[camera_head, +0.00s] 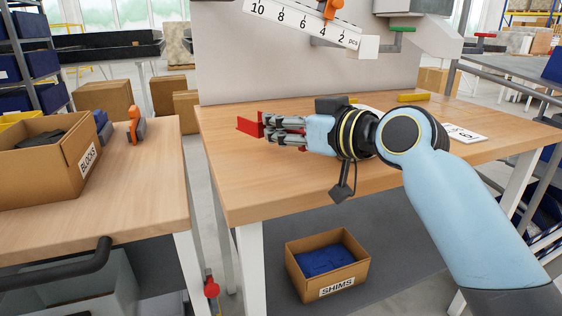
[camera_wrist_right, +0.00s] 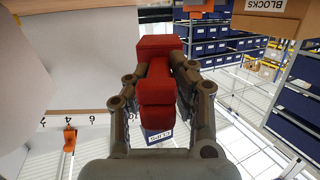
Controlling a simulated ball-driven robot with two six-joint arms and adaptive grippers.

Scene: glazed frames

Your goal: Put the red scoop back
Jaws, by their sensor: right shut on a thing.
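The red scoop (camera_head: 249,126) is held at the tips of my right gripper (camera_head: 272,131), above the left part of the middle table. Its red body (camera_wrist_right: 156,80) fills the space between the two fingers in the right wrist view. The fingers are shut on it from both sides and hide part of it. I cannot tell how far above the tabletop it is. My left gripper is in neither view.
A cardboard box labelled BLOCKS (camera_head: 88,158) and an orange clamp (camera_head: 136,127) are on the left table. A SHIMS box (camera_head: 328,285) with blue contents sits below. A numbered scale board (camera_head: 300,22) hangs above; a yellow piece (camera_head: 413,97) lies farther back. Tabletop (camera_head: 250,185) in front is clear.

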